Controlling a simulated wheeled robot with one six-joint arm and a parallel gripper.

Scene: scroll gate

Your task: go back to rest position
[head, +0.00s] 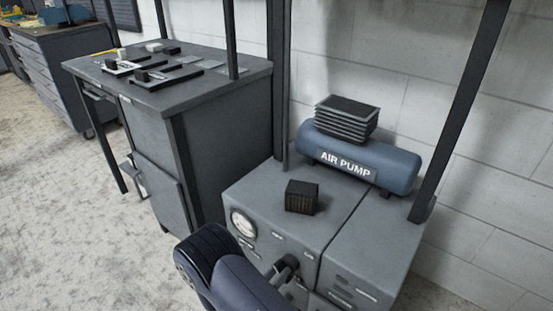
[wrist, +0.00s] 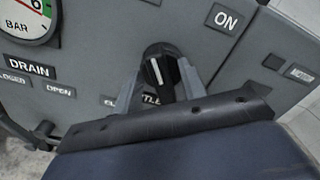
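My gripper (wrist: 160,80) shows in the wrist view with its two grey fingers apart, one on each side of a black knob (wrist: 162,70) with a white line. I see no clear grip on the knob, though the fingertips are close to its sides. The knob sits on the front of a grey machine panel (wrist: 95,45). In the head view my arm (head: 235,275) reaches to the front of the grey machine (head: 335,210), and the gripper itself is mostly hidden.
A blue air pump (head: 360,162) and a black ribbed block (head: 301,196) sit on the machine. Dark posts (head: 465,100) rise beside it. A grey workbench (head: 215,85) stands to the left. The pale floor (head: 70,200) at the left is clear. A pressure gauge (wrist: 25,15) is on the panel.

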